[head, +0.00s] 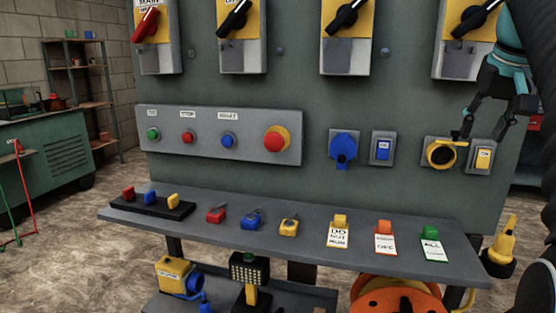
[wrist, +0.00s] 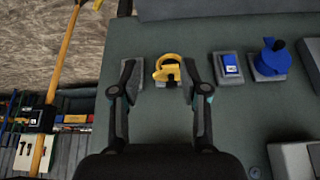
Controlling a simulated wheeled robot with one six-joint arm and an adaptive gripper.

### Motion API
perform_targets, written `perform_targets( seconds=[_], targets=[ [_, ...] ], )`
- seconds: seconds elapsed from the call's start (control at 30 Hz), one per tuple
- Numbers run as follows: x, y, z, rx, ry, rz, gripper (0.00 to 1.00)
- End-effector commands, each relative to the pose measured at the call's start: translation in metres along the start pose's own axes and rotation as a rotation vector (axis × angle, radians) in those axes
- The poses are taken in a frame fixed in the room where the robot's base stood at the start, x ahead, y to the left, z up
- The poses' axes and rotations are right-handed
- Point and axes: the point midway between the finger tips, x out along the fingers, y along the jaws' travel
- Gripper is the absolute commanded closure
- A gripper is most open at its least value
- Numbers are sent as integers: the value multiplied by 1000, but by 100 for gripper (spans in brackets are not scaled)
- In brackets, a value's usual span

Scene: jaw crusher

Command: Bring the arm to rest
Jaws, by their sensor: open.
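My gripper (head: 486,132) is at the right of the panel in the head view, with its fingers pointing down. It is open and holds nothing. In the wrist view the two fingers of my gripper (wrist: 159,82) stand apart, with the yellow round socket (wrist: 166,70) showing between them. In the head view this yellow socket (head: 440,153) sits on the panel, just below and left of the fingertips. The yellow ON switch (head: 483,158) is right below the fingers. Whether the fingers touch the panel I cannot tell. My arm runs up along the right edge.
The grey-green panel (head: 300,108) carries a blue socket (head: 344,148), a blue switch (head: 382,149), a button box (head: 215,148) and several rotary switches above. A shelf (head: 300,238) with padlocks and tags juts out below.

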Motion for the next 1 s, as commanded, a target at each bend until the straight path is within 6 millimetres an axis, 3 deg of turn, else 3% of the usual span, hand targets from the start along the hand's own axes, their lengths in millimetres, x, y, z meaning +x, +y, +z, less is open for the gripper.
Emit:
perform_targets(
  seconds=[0.23, 0.47, 0.67, 1.0],
  targets=[
    [62, -4, 23, 40, -7, 10, 55],
    [115, -37, 85, 21, -6, -3, 55],
    [152, -73, 161, -37, -5, -27, 55],
    [199, -120, 319, -215, -24, -99, 55]
  ],
)
